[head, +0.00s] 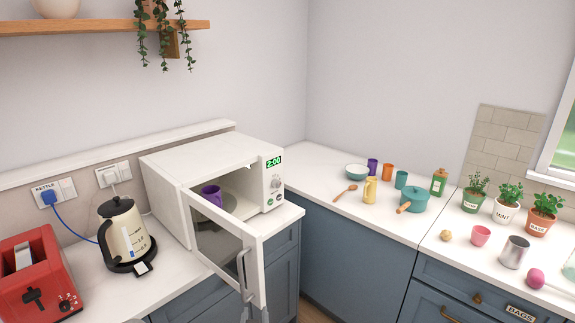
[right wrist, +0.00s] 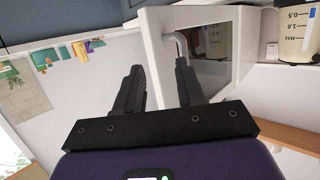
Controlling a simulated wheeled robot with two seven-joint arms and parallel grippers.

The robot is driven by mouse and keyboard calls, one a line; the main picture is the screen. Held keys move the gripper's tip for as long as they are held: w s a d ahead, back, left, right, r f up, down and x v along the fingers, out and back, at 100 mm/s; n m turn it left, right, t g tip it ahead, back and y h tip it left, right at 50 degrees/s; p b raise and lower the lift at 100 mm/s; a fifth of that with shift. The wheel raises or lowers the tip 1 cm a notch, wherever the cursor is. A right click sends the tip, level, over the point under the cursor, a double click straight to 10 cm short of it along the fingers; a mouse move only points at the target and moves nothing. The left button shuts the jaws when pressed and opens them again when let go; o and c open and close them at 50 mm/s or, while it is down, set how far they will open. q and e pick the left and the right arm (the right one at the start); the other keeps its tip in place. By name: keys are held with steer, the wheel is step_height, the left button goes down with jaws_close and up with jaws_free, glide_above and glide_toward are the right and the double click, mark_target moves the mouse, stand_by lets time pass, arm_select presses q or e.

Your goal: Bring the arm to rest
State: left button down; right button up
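The handle also shows in the head view (head: 241,268). The white microwave (head: 215,158) stands open with a purple mug (head: 211,195) inside. My left gripper is not in view.
A kettle (head: 126,228) and a red toaster (head: 36,270) stand left of the microwave. A teal pot (head: 414,200), cups, a bowl (head: 357,171) and potted herbs (head: 507,202) stand on the right counter. The open door juts out over the counter's front edge.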

steer(key=s+d+f+g, duration=0.2)
steer(key=d+f, duration=0.2)
steer(key=f, duration=0.4)
steer(key=s+d+f+m+g+y, duration=0.1)
steer(key=d+f+g, duration=0.25)
steer(key=f, duration=0.35)
steer(key=s+d+f+g, duration=0.2)
steer(key=d+f, duration=0.3)
steer(key=f, duration=0.3)
steer(key=s+d+f+m+g+y, duration=0.1)
steer(key=s+d+f+g, duration=0.1)
steer(key=s, duration=0.6)
steer(key=s+d+f+m+g+y, duration=0.1)
steer(key=s+d+f+g, duration=0.2)
steer(key=s+f+g, duration=0.2)
steer(key=s+f, duration=0.2)
steer(key=s, duration=0.2)
steer(key=shift+s+f, duration=0.2)
steer(key=shift+s, duration=0.1)
steer(key=shift+w, duration=0.1)
